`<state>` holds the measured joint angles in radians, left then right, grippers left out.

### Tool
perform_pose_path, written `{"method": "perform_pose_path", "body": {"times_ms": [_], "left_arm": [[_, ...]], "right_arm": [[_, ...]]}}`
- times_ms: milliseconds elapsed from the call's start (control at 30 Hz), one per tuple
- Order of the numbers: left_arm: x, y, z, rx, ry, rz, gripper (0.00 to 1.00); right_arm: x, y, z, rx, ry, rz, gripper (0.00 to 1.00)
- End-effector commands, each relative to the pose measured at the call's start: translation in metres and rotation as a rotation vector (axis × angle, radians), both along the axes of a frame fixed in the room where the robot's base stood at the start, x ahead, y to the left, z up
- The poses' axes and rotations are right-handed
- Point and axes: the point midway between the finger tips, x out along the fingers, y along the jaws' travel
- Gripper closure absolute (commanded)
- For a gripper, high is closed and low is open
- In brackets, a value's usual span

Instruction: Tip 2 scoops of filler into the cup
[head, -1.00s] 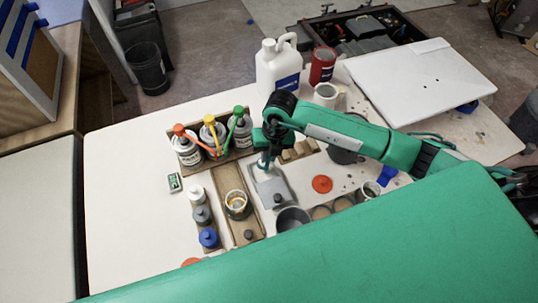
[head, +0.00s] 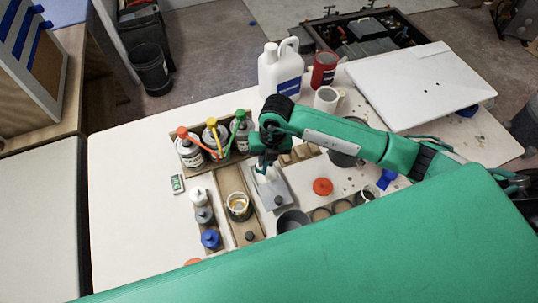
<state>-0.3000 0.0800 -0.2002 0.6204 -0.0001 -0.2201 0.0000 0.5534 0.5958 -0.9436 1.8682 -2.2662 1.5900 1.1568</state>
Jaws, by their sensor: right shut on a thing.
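My right gripper (head: 264,163) points down over a grey tray (head: 280,200). It is shut on a small pale thing (head: 265,174), which may be a scoop; the jaws hide most of it. A dark open pot (head: 292,220) stands right of the tray's near end. My left gripper is out of view.
Several cans with red, yellow and green tops (head: 190,150) stand in a wooden rack at left. Small bottles (head: 204,215) line the board's left side. A white jug (head: 280,72), red can (head: 324,70) and white mug (head: 327,98) stand behind. A red-orange lid (head: 322,186) lies at right.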

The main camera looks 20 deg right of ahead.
Motion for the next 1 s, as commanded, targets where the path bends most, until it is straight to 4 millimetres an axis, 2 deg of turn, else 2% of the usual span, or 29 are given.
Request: {"method": "perform_pose_path", "body": {"times_ms": [33, 300, 500, 700, 1000], "left_arm": [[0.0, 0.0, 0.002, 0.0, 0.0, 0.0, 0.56], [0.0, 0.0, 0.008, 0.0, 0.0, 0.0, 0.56], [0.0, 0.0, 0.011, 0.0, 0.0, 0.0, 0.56], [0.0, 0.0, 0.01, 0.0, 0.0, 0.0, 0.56], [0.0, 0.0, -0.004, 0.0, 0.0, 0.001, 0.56]], "right_arm": [[-0.008, 0.013, 0.001, 0.001, 0.003, -0.024, 1.0], [-0.055, 0.076, 0.003, -0.009, 0.002, -0.256, 1.0], [-0.08, 0.107, 0.008, 0.003, -0.005, -0.388, 1.0], [-0.088, 0.115, 0.009, 0.016, 0.005, -0.442, 1.0], [-0.079, 0.104, 0.004, 0.136, 0.17, -0.447, 1.0]]}}
